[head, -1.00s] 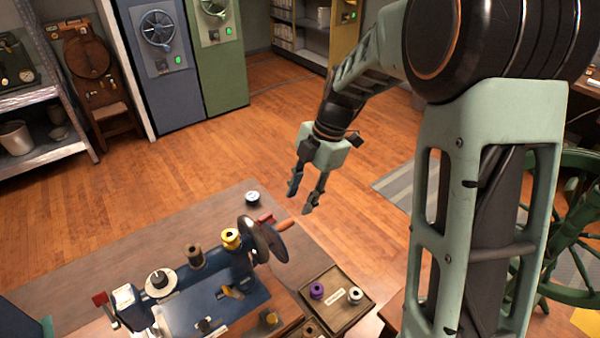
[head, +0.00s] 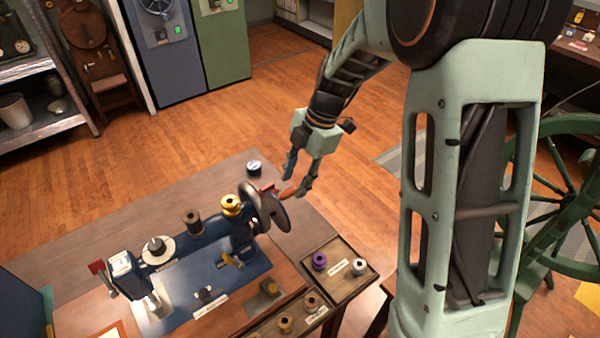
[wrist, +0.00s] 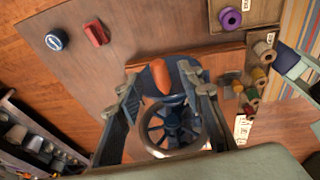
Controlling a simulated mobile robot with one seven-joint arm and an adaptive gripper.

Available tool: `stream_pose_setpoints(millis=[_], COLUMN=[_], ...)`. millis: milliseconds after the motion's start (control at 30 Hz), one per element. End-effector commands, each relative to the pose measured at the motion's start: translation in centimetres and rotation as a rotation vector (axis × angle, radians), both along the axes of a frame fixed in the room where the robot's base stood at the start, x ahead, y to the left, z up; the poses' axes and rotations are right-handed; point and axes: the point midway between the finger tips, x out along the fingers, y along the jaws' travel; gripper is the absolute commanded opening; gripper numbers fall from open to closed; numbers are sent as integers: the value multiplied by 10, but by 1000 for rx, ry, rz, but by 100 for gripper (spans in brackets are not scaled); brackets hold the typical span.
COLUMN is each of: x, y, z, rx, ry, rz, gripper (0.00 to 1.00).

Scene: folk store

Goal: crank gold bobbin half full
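A blue sewing machine (head: 205,262) stands on the table in the head view. A gold spool or bobbin (head: 231,204) sits on its top near the handwheel (head: 272,207); how full it is cannot be told. The wheel's orange crank handle (head: 288,193) points out to the right. It also shows in the wrist view (wrist: 160,77), with the spoked wheel (wrist: 172,132) below it. My gripper (head: 297,191) is open at the handle. In the wrist view, its fingertips (wrist: 161,84) stand on either side of the handle with visible gaps.
A tray with a purple bobbin (head: 319,261) and a white bobbin (head: 359,266) lies right of the machine; brown spools (head: 285,323) sit nearer. A dark round tin (head: 254,167) and a red block (wrist: 97,32) lie behind the wheel. A green spoked wheel (head: 565,205) stands at right.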

Motion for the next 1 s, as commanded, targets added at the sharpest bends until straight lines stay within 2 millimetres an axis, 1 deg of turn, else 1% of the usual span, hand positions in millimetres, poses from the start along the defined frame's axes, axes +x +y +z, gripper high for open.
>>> stream_pose_setpoints(millis=[33, 200, 267, 533, 767, 867, 1000], x=[-1, -1, 0, 0, 0, 0, 0], y=[2, 8, 7, 8, 8, 8, 8], z=[-9, -28, -24, -28, -27, -27, -27], rx=[0, -1, 0, 1, 1, 1, 1], ry=[1, 0, -2, -2, -1, -1, -1], rz=[1, 1, 1, 0, 0, 0, 0], gripper=[35, 35, 35, 35, 35, 26, 11])
